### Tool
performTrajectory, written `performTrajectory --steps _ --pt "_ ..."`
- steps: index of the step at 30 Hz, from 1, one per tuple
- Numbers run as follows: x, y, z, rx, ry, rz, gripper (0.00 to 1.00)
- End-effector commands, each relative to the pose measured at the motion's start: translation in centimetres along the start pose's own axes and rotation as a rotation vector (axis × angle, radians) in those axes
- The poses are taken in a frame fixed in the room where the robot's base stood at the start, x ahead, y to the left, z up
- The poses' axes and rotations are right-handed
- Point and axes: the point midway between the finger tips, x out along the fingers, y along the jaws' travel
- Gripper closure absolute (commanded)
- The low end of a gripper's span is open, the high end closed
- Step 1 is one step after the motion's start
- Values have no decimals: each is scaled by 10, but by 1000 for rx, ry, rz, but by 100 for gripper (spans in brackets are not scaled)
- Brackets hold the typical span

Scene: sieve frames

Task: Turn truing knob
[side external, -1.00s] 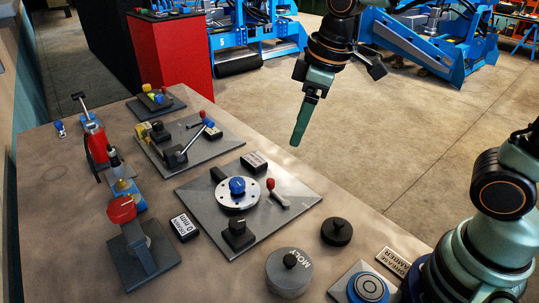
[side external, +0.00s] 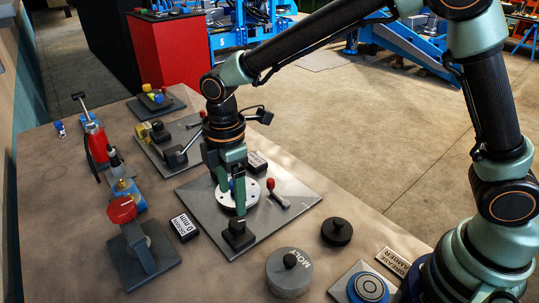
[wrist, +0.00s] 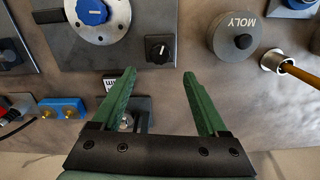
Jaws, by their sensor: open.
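A black knob (side external: 237,229) with a square base sits at the near corner of a grey metal plate (side external: 265,228). In the wrist view the black knob (wrist: 160,49) has a white pointer mark and lies just beyond my fingertips, centred between them. A blue knob (wrist: 92,10) sits on a round silver disc (wrist: 122,22) on the same plate; my fingers partly hide it in the side view. I cannot read a label naming the truing knob. My gripper (side external: 233,208) points down with green fingers apart and empty; it also shows open in the wrist view (wrist: 159,74).
A red-headed lever (side external: 278,195) stands on the plate right of the disc. A red-topped fixture (side external: 122,209) and a DRAIN block (side external: 184,227) stand left. A grey MOLY canister (side external: 289,272) and a black lidded piece (side external: 336,231) stand right.

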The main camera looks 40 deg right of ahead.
Motion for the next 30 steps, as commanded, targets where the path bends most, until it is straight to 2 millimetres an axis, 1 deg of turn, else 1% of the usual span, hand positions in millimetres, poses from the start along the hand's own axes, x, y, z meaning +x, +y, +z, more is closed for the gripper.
performTrajectory --steps 1,6,12,18,26,27,29,30 --pt "12 -1 1 1 -4 -5 24" --pt "44 -1 1 2 -3 -5 24" --pt "70 0 1 2 -1 -2 24" --pt "81 0 1 3 0 0 24" --pt "81 0 1 3 1 1 24" --pt "81 0 1 3 1 1 39" --pt "81 0 1 3 1 1 62" --pt "81 0 1 3 0 1 77"
